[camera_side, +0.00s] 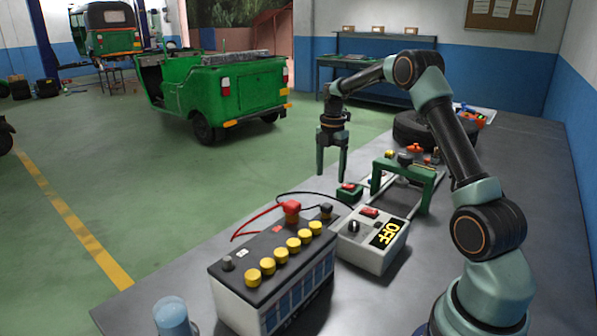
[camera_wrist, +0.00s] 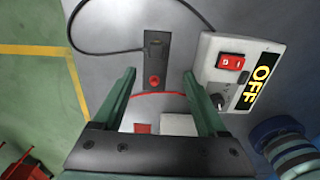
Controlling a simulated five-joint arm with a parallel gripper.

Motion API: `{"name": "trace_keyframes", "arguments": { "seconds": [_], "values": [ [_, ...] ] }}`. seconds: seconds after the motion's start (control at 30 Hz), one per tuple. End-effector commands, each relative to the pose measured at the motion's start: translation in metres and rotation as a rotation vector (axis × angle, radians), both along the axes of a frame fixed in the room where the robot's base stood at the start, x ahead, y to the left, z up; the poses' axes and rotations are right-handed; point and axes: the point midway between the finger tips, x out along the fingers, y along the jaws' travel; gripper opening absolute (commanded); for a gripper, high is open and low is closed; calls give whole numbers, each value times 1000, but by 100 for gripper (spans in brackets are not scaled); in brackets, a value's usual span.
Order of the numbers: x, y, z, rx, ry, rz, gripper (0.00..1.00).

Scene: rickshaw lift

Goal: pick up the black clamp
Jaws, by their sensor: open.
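The black clamp (camera_side: 326,211) shows as a small dark block by the battery's far right corner in the side view. My gripper (camera_side: 332,172) hangs above and beyond it, fingers pointing down, apart and empty. In the wrist view my gripper (camera_wrist: 160,90) has its two green fingers spread. A dark flat piece (camera_wrist: 156,48) with a red spot lies ahead of the fingers, where a black cable ends; I cannot tell whether it is the clamp.
The battery (camera_side: 275,255) with yellow caps carries a red clamp (camera_side: 291,210). A white box marked OFF (camera_side: 372,240) stands beside it and also shows in the wrist view (camera_wrist: 240,72). A green frame (camera_side: 428,190) and a tyre (camera_side: 408,128) stand farther back.

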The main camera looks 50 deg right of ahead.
Motion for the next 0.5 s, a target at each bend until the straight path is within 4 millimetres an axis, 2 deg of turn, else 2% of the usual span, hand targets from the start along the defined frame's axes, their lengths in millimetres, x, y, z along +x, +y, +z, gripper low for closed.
{"name": "trace_keyframes", "arguments": {
  "seconds": [0.3,0.5],
  "values": [
    [0,-1,-48,4,6,10,75],
    [1,-1,-67,1,2,9,75]
  ]
}}
